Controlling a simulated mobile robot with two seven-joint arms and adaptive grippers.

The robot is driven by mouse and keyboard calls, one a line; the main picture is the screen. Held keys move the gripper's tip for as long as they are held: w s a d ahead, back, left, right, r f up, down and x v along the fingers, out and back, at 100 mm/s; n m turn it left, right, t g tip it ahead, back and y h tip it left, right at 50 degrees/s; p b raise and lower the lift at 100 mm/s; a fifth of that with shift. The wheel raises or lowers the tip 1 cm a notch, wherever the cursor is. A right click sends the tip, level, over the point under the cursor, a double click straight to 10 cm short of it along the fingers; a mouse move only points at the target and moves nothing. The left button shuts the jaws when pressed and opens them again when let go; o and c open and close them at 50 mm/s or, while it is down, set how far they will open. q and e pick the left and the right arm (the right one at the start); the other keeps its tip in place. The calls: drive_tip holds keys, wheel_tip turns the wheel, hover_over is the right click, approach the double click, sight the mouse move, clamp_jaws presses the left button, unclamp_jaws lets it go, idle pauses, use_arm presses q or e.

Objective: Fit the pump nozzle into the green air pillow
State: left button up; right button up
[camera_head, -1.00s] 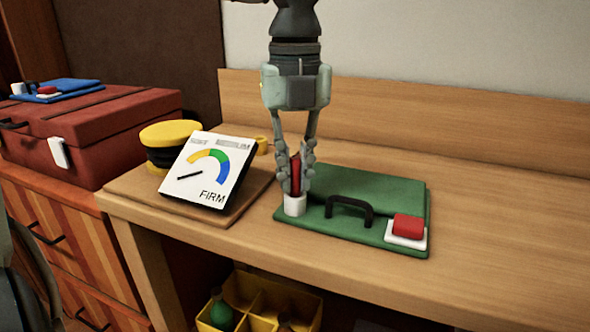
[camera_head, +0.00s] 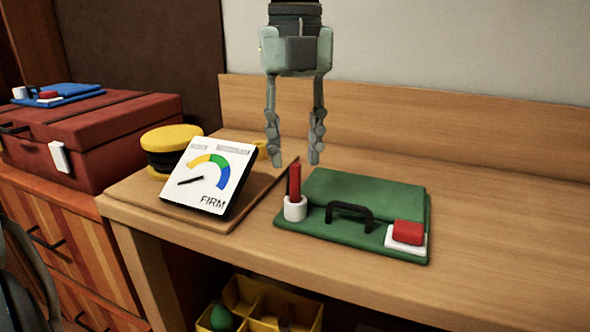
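The green air pillow (camera_head: 365,190) lies flat on the wooden bench, with a black handle (camera_head: 349,212) on it. A white round valve (camera_head: 295,208) sits at its left front corner. The red pump nozzle (camera_head: 294,180) stands upright in that valve; its lower end is hidden inside. My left gripper (camera_head: 295,160) points down just above the nozzle, fingers wide apart and empty, one on each side of the nozzle's line. It appears clear of the nozzle. My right gripper is not in view.
A white gauge (camera_head: 208,172) marked FIRM leans on a wooden board left of the pillow, near a yellow-and-black pump (camera_head: 171,147). A red case (camera_head: 90,130) carries a blue pillow (camera_head: 62,94). A yellow crate (camera_head: 270,300) sits below the bench. The bench right of the pillow is clear.

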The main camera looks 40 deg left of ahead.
use_arm(q)
wheel_tip(320, 180, up, 7)
idle(0.3)
idle(0.5)
